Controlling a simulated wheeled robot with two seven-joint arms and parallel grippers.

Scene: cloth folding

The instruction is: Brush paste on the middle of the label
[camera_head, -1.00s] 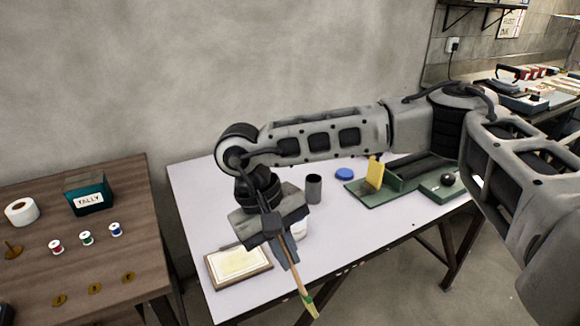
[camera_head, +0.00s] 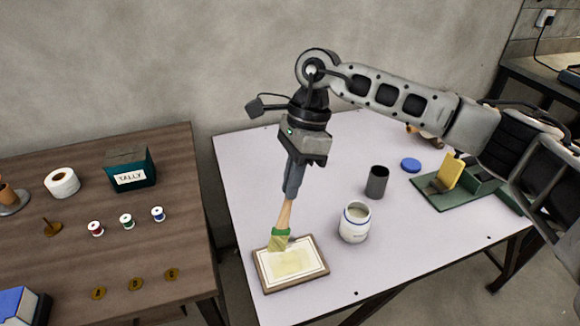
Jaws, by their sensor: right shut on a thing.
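My right gripper (camera_head: 291,185) is shut on the wooden handle of a brush (camera_head: 284,216), which hangs bristles down. The brush has a green band and pale yellow bristles. Its tip is at the upper part of the label (camera_head: 307,262), a cream sheet on a brown-edged board (camera_head: 262,277). A yellowish patch shows on the middle of the label. I cannot tell for sure whether the bristles touch it. An open white jar (camera_head: 355,222) with pale paste inside stands right of the board. My left gripper is not in view.
A dark grey cup (camera_head: 377,182) and a blue lid (camera_head: 411,165) stand behind the jar. A green fixture with a yellow block (camera_head: 451,172) is at the right. A wooden table (camera_head: 60,235) with spools and a teal tally box (camera_head: 131,170) is at the left.

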